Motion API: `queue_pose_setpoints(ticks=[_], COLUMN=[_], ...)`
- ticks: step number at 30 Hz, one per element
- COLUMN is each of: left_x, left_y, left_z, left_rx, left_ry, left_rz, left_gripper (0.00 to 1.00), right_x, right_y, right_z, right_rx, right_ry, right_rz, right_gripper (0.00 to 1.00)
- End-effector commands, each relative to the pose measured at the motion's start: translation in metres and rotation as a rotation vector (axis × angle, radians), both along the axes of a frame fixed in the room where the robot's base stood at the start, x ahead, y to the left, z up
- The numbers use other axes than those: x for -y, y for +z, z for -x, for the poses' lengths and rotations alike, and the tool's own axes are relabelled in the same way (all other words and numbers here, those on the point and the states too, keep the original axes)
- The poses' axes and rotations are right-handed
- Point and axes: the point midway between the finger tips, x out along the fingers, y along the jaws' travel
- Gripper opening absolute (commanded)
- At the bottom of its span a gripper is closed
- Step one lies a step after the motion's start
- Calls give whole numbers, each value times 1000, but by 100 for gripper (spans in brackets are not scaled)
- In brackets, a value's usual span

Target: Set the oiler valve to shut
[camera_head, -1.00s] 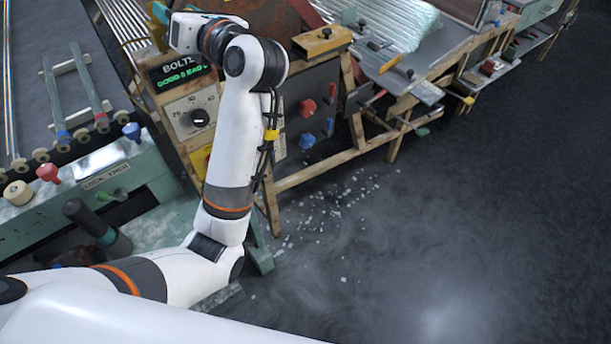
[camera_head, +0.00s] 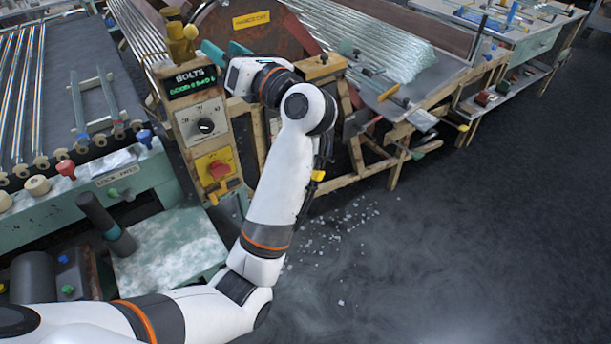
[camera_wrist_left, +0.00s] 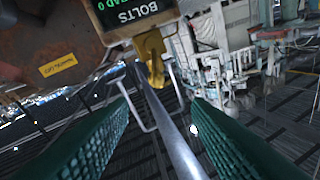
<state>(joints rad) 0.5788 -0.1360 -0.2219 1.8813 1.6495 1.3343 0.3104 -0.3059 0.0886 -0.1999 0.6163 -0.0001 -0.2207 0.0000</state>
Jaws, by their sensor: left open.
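My left gripper (camera_head: 222,48) has its two teal fingers apart at the top of the BOLTS panel in the head view. A yellow fitting (camera_head: 190,32) stands just beyond and left of the fingertips. In the left wrist view a brass-yellow fitting (camera_wrist_left: 150,55) lies ahead between the open fingers (camera_wrist_left: 160,102), apart from both. It may be the oiler valve; no label on it is readable. A pale metal rod runs below it between the fingers. The position of any valve handle cannot be told. My right gripper is not in view.
The BOLTS panel (camera_head: 188,85) has a dial (camera_head: 205,126) and a red knob on a yellow plate (camera_head: 217,169). A rust-red machine with a yellow label (camera_head: 251,19) stands behind. Glass tubes (camera_head: 375,50) lie on the right bench. The dark floor at right is clear except for scattered shards.

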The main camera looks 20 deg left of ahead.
Motion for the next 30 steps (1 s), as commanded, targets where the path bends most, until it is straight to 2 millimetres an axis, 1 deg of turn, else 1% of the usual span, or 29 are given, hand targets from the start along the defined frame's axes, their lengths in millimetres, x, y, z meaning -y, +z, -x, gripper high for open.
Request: queue_pose_setpoints(ticks=[1, 5, 6, 9, 11, 15, 20, 26, 30], left_x=[1, 8, 11, 17, 21, 32, 44, 57, 67], left_y=[-5, -23, -29, -42, -52, -76, -104, -139, -166], left_z=[-7, -23, -28, -37, -42, -55, -65, -73, -76], left_rx=[-56, -174, -213, -281, -326, -432, -532, -644, -720], left_ry=[14, 33, 35, 32, 27, 7, -23, -67, -106], left_rz=[-75, -263, -322, -426, -488, -640, -779, -928, -1031], left_gripper=[44, 44, 44, 44, 44, 44, 44, 44, 44], right_x=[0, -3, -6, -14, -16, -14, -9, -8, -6], right_y=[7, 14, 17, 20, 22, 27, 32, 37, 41], right_z=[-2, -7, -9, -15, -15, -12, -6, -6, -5], right_rx=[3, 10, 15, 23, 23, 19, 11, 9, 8], right_ry=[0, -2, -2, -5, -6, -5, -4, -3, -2], right_rz=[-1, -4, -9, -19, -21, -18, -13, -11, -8], right_gripper=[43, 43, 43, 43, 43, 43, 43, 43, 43])
